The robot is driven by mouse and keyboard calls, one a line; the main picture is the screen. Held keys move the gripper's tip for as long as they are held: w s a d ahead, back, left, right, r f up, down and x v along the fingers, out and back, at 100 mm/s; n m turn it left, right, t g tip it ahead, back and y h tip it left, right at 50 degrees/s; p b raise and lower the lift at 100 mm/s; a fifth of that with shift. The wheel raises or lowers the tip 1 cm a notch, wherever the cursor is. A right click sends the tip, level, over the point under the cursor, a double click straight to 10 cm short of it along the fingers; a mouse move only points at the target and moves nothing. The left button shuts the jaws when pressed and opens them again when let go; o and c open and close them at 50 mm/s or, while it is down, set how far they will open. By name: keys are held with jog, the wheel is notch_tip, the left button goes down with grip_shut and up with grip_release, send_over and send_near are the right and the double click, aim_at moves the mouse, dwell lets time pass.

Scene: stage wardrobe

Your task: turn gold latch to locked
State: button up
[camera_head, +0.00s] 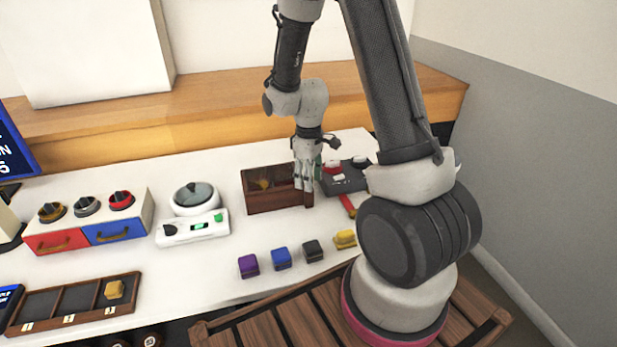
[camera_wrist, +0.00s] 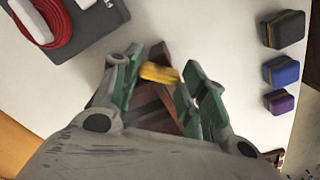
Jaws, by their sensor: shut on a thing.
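A brown wooden box (camera_head: 270,203) stands on the white table, with a small gold piece (camera_head: 263,184) on it. My gripper (camera_head: 304,184) points down at the box's right end. In the wrist view my gripper (camera_wrist: 158,82) is shut on a gold latch (camera_wrist: 160,73), which lies crosswise between the green-padded fingertips over the brown box (camera_wrist: 150,108). The fingers hide this spot in the head view. I cannot tell whether the latch is at its locked position.
A dark grey case (camera_head: 347,180) with a red cable (camera_wrist: 55,28) stands close right of my gripper. Purple (camera_head: 248,265), blue (camera_head: 281,258), black and yellow blocks stand in front. A scale (camera_head: 195,220) and a drawer unit (camera_head: 90,228) are to the left.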

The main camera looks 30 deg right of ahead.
jog(key=m, duration=0.4)
jog(key=shift+m, duration=2.6)
jog(key=o, duration=1)
notch_tip(320, 180, up, 12)
jog(key=shift+r, duration=0.1)
jog(key=shift+s, duration=0.1)
